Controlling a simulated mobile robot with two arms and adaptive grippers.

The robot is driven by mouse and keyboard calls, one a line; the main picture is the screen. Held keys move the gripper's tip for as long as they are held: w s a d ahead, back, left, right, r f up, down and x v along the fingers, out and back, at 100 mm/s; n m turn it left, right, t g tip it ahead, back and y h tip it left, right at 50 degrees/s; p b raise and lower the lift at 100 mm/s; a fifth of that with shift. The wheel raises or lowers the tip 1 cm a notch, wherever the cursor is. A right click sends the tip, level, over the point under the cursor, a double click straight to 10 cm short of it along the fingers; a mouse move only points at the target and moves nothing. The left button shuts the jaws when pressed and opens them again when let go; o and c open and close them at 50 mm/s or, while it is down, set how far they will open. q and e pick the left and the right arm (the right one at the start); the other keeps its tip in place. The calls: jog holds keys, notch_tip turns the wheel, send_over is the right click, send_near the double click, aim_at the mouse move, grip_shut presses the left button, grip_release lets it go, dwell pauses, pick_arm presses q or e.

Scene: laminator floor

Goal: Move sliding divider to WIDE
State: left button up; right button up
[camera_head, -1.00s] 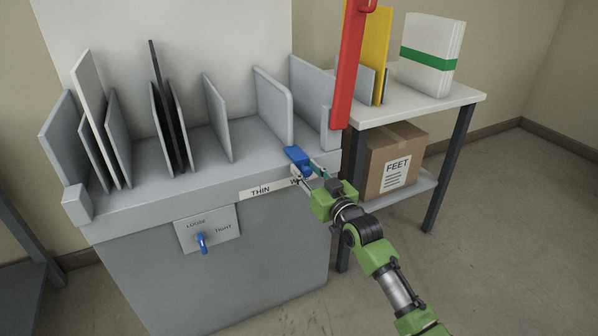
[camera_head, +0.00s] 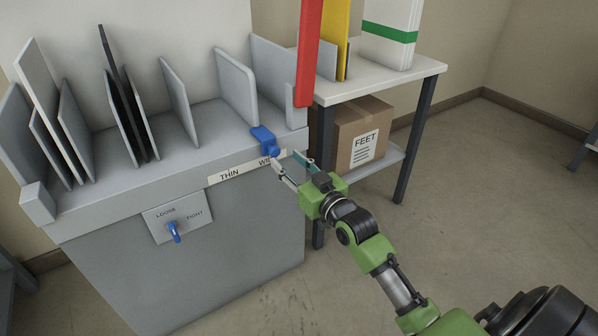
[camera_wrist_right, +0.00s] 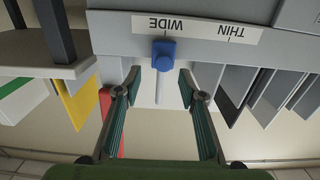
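The sliding divider is a light grey upright panel (camera_head: 237,85) in the grey rack, with a blue handle (camera_head: 263,137) at its front. The label strip (camera_head: 230,173) below reads THIN and, partly hidden, WIDE. In the right wrist view the blue handle (camera_wrist_right: 163,52) sits beside the word WIDE (camera_wrist_right: 165,25). My right gripper (camera_head: 287,160) is open and empty, just in front of the handle. In the wrist view its fingertips (camera_wrist_right: 161,84) are spread to either side of the handle's line and look apart from it. My left gripper is out of view.
A LOOSE/TIGHT plate (camera_head: 178,217) with a blue lever is on the rack's front. Several other panels stand to the left. A red upright piece (camera_head: 308,55) is near the rack's right end. A side table (camera_head: 385,82) holds boards above a FEET carton (camera_head: 352,120).

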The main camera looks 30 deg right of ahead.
jog(key=s, duration=0.5)
jog(key=shift+d, duration=0.1)
dwell(0.3)
